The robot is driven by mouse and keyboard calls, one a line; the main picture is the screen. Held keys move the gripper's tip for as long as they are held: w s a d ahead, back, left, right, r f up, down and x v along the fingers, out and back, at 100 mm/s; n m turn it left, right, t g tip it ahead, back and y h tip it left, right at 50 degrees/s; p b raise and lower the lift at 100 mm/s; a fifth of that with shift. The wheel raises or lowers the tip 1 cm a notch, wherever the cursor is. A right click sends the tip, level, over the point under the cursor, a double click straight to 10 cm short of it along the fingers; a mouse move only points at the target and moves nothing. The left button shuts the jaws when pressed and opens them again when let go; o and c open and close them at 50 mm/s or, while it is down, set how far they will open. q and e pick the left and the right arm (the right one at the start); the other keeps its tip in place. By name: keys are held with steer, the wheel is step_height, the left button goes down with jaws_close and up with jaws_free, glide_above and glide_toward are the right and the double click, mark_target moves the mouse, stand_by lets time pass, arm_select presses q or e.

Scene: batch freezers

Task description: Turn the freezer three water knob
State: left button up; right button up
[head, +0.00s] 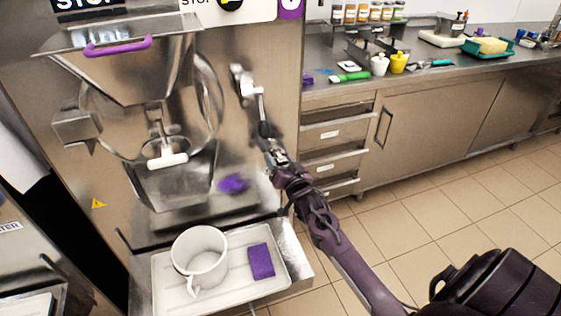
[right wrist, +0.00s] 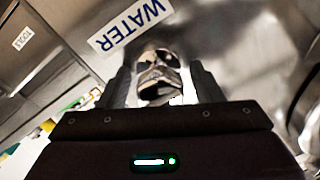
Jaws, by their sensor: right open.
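The freezer's metal water tap (head: 245,83) sticks out of the steel front panel, right of the dispensing hopper. In the right wrist view a shiny metal knob (right wrist: 157,76) shows between my fingers, beside a "WATER" label (right wrist: 130,25). My right gripper (head: 264,132) is at the lower end of the tap in the head view. It is open, with one dark finger on each side of the knob in the right wrist view (right wrist: 163,88). I cannot tell whether the fingers touch it. My left gripper is not in view.
A white tray (head: 164,300) below holds a white jug (head: 200,258) and a purple sponge (head: 261,261). A purple item (head: 232,184) lies on the freezer ledge. A steel counter (head: 450,72) with jars and utensils stands at right. The tiled floor (head: 430,195) in front is clear.

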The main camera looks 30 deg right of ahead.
steer(key=shift+c, duration=0.2)
steer(key=c, duration=0.9)
steer(key=shift+c, duration=0.2)
steer(key=shift+n, duration=0.3)
steer(key=shift+r+n+p, duration=0.1)
steer(key=shift+n+p, duration=0.3)
steer(key=shift+n, duration=0.1)
steer(key=n+p, duration=0.1)
steer(key=n, duration=0.3)
steer(key=n+p, duration=0.2)
steer(key=n, duration=0.4)
steer(key=shift+g, duration=0.3)
steer(key=shift+n, duration=0.3)
